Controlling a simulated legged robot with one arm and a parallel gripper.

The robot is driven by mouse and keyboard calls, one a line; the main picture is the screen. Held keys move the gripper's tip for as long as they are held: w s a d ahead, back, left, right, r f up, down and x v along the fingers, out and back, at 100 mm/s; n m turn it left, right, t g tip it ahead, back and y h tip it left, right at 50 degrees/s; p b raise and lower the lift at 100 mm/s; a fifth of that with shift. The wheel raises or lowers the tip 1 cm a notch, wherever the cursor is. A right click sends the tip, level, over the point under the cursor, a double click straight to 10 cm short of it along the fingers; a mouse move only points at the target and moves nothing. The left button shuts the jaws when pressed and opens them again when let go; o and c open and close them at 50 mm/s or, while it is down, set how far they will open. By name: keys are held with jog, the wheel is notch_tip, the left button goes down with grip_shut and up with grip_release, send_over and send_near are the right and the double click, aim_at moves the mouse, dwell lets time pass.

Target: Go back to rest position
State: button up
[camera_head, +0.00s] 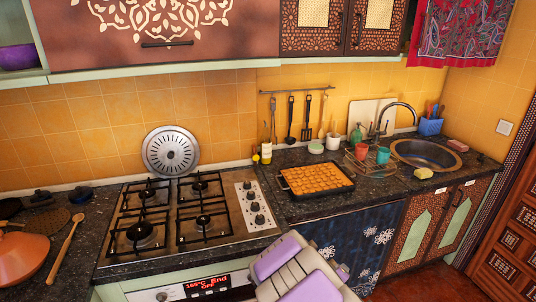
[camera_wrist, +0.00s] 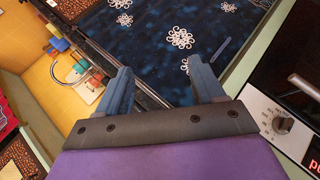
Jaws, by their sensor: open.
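My gripper (camera_wrist: 165,88) shows in the wrist view with its two blue-grey fingers spread apart and nothing between them. Behind the fingers is the dark blue curtain (camera_wrist: 150,45) with white flower patterns, below the counter. In the head view, my purple and cream arm rises at the bottom centre in front of the oven and the curtain (camera_head: 345,238); the fingers cannot be made out there.
A stove (camera_head: 190,217) and a black tray of orange-brown pieces (camera_head: 316,180) are on the counter. The sink (camera_head: 425,153) is at right. An orange tagine lid (camera_head: 22,258) and wooden spoon (camera_head: 66,245) lie left. The oven panel (camera_head: 190,288) is close to my arm.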

jog(key=s+a+r+m+g+y, duration=0.1)
jog(key=s+r, duration=0.6)
jog(key=s, duration=0.7)
jog(key=s+a+r+m+g+y, duration=0.2)
jog(key=s+a+r+m+g, duration=0.2)
jog(key=s, duration=1)
jog(key=s+a+r+m+g+y, duration=0.2)
jog(key=s+r+g, duration=0.3)
jog(key=s+r, duration=0.7)
jog(key=shift+s+a+g, duration=0.3)
jog(key=shift+s+a, duration=0.5)
jog(key=shift+s, duration=0.15)
